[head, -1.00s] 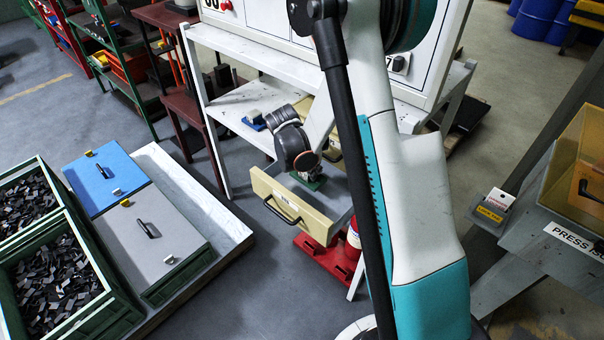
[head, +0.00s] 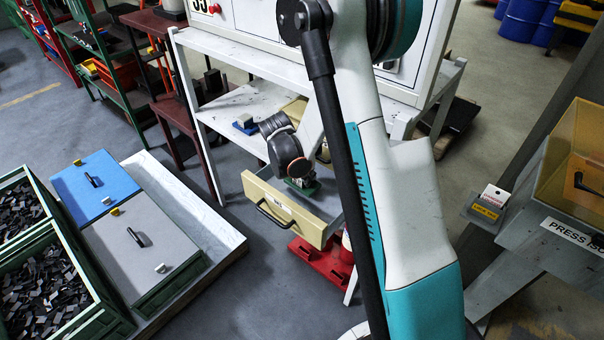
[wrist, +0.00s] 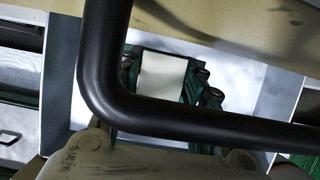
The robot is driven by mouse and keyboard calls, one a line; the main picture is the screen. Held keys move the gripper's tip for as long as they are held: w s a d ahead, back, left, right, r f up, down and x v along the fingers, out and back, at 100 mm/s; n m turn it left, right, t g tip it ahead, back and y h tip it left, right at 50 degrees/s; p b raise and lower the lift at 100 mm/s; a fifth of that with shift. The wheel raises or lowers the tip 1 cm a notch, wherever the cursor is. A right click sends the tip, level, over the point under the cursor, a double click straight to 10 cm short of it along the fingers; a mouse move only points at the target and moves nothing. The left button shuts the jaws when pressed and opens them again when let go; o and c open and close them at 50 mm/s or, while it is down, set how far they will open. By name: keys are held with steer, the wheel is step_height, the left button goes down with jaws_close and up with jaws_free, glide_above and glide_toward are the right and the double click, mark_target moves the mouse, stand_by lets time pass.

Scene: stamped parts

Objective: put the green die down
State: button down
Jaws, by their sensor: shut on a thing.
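The green die has a green base with a pale block on top. In the head view the green die (head: 303,187) shows small under my gripper (head: 300,179), at the open cream-fronted drawer (head: 310,227). In the wrist view the green die (wrist: 190,92) shows its pale top and dark posts, framed by the grey drawer walls. A thick black bar crosses in front of it. My gripper is shut on the die. Whether the die touches the drawer floor is hidden.
The drawer sits under a white bench (head: 190,40). A blue die (head: 245,122) with a grey block stands on the bench's lower shelf. Green crates of metal pieces (head: 70,252) stand at left. A red stand (head: 318,257) is below the drawer.

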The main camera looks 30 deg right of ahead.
steer(key=c, duration=1.1)
jaws_free()
steer(key=shift+r, duration=0.1)
steer(key=shift+r+p, duration=0.3)
steer(key=shift+p, duration=0.15)
steer(key=s+a+r+m+t+y+p, duration=0.1)
steer(key=s+a+r+m+p, duration=0.2)
steer(key=r, duration=0.6)
steer(key=s+a+r+m+t+y, duration=0.1)
steer(key=s+a+r+m, duration=0.35)
steer(key=r, duration=0.35)
steer(key=s+a+r+m+t+p, duration=0.1)
steer(key=s+a+r+m+p, duration=0.2)
steer(key=r, duration=0.6)
steer(key=shift+s+a+r+m+t+y+b, duration=0.25)
steer(key=shift+s+a+r+m+t+y, duration=0.45)
steer(key=shift+s+m, duration=1.35)
steer(key=shift+s+a+r+m+t+y+b, duration=0.2)
steer(key=shift+s+a+r+m, duration=0.5)
steer(key=shift+s+m, duration=1.35)
steer(key=shift+s+a+r+m+t+y+b, duration=0.35)
steer(key=shift+s+a+m, duration=0.75)
steer(key=shift+s+m, duration=0.95)
steer(key=shift+s+n, duration=0.4)
